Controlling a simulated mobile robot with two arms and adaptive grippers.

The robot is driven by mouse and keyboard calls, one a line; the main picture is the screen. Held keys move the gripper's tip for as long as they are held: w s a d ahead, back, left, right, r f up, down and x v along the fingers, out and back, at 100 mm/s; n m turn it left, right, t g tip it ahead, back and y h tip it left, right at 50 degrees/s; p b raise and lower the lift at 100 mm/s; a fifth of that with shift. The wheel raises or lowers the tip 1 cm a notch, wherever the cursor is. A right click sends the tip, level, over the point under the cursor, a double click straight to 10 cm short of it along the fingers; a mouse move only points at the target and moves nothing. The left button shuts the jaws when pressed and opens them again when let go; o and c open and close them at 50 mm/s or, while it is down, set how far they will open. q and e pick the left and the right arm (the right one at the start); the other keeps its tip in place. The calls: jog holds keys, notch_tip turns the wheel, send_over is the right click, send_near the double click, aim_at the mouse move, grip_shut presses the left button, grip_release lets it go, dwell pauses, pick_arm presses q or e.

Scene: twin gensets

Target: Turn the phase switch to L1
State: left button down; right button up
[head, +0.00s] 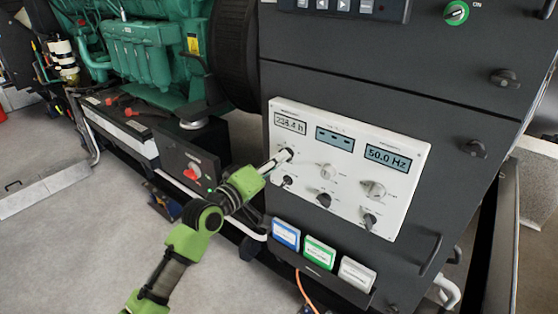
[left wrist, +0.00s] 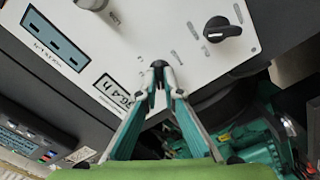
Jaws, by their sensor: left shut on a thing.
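The white control panel (head: 342,146) is on the front of a dark cabinet and carries several knobs. My left gripper (head: 284,156) reaches its upper left part, just below the hour display. In the left wrist view the fingertips (left wrist: 159,72) are shut on a small dark knob (left wrist: 158,64). The fingers hide most of it, so its pointer direction cannot be told. The labels around it are too small to read, so I cannot tell whether it is the phase switch. A black knob (left wrist: 222,28) beside it is free; it also shows below my gripper (head: 287,181). My right gripper is not in view.
Other knobs, such as a grey one (head: 374,189) and a black one (head: 323,199), stick out to the right. A blue card holder (head: 286,234) and others hang below the panel. A box with a red switch (head: 190,172) stands left of my arm. Open floor lies left.

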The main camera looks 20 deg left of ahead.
pick_arm(q)
jog(key=m, duration=0.6)
jog(key=shift+m, duration=0.4)
dwell(0.3)
jog(key=c, duration=2.2)
grip_release()
jog(key=v, duration=1.2)
